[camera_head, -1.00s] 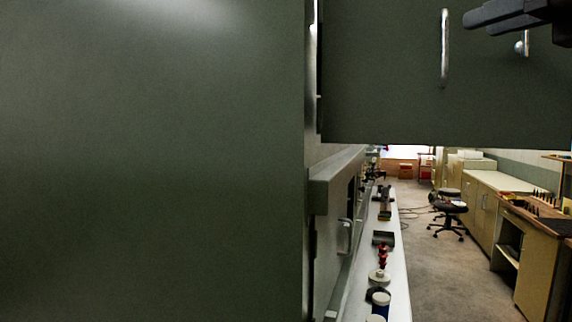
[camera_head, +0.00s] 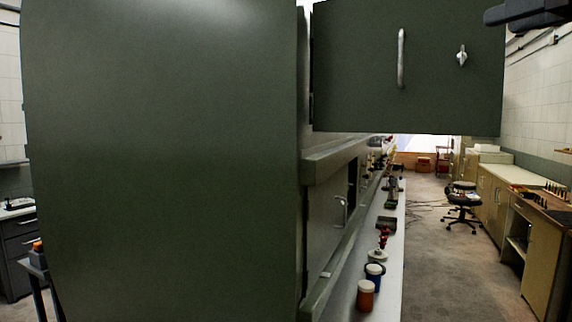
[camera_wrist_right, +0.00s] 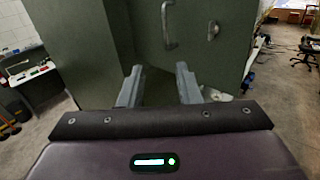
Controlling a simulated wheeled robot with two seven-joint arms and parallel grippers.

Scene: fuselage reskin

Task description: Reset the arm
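My right gripper (camera_head: 530,14) shows at the top right corner of the head view, in front of the wall and clear of the cabinet door. In the right wrist view its two fingers (camera_wrist_right: 158,88) are spread apart with nothing between them. Ahead of them is the dark green cabinet (camera_wrist_right: 75,45) with its open door (camera_wrist_right: 190,45), which carries a metal handle (camera_wrist_right: 168,25). The head view shows the same door (camera_head: 360,85) swung open, with its handle (camera_head: 401,58) and a small latch (camera_head: 462,56). My left gripper is not in view.
The large green cabinet side (camera_head: 165,170) fills the left and middle of the head view. A long white bench (camera_head: 390,260) with jars and tools runs back beside it. An office chair (camera_head: 462,198) and wooden cabinets (camera_head: 495,195) stand at right.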

